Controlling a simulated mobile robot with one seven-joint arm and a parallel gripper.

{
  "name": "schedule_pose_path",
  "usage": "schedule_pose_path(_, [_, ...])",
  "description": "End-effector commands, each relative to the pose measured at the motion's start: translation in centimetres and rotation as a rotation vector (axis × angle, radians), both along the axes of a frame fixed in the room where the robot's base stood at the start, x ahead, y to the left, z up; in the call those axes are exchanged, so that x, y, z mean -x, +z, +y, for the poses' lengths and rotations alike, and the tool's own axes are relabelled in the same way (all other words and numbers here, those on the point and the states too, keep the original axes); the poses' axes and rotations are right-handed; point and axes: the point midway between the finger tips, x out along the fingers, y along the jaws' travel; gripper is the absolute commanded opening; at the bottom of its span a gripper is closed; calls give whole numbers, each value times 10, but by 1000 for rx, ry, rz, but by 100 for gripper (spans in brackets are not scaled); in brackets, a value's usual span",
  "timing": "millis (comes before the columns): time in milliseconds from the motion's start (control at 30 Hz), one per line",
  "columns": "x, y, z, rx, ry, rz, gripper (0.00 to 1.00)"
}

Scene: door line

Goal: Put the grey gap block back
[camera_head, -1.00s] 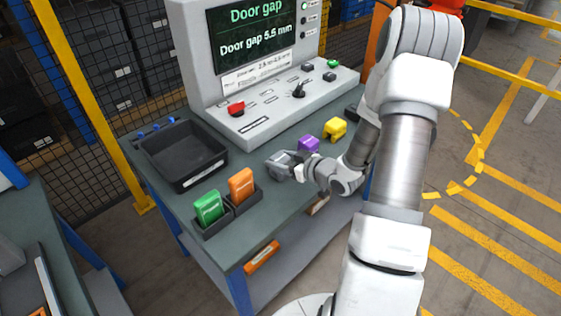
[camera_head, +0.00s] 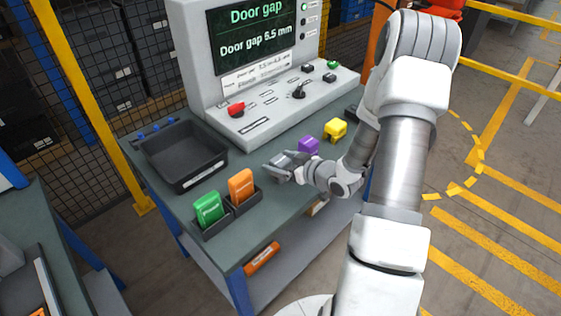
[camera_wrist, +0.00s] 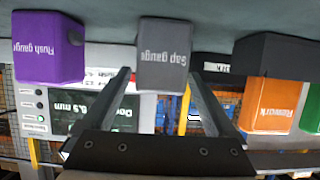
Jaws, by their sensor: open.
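The grey gap block (camera_wrist: 163,55), marked "Gap gauge", stands on the bench top in the upside-down wrist view. It lies between and just ahead of the fingertips of my gripper (camera_wrist: 160,76). The fingers are open, one to each side, with a narrow strip showing beside the block. In the head view my gripper (camera_head: 280,166) is low over the bench, in front of the purple block; I cannot make out the grey block apart from it there. The purple flush gauge block (camera_wrist: 47,47) stands to the left of the grey one in the wrist view.
The dark holder (camera_head: 214,231) with a green block (camera_head: 208,207) and an orange block (camera_head: 242,186) is left of my gripper. A black tray (camera_head: 176,182) lies farther left. A yellow block (camera_head: 336,130) and the grey console (camera_head: 260,118) stand behind.

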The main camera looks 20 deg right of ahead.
Motion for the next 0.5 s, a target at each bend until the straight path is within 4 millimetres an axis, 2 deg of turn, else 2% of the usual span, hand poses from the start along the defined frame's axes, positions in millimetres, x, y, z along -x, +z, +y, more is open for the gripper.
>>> schedule_pose_path(167, [21, 12, -10, 1, -4, -1, 92])
schedule_pose_path(500, [82, 39, -35, 1, -4, 0, 92])
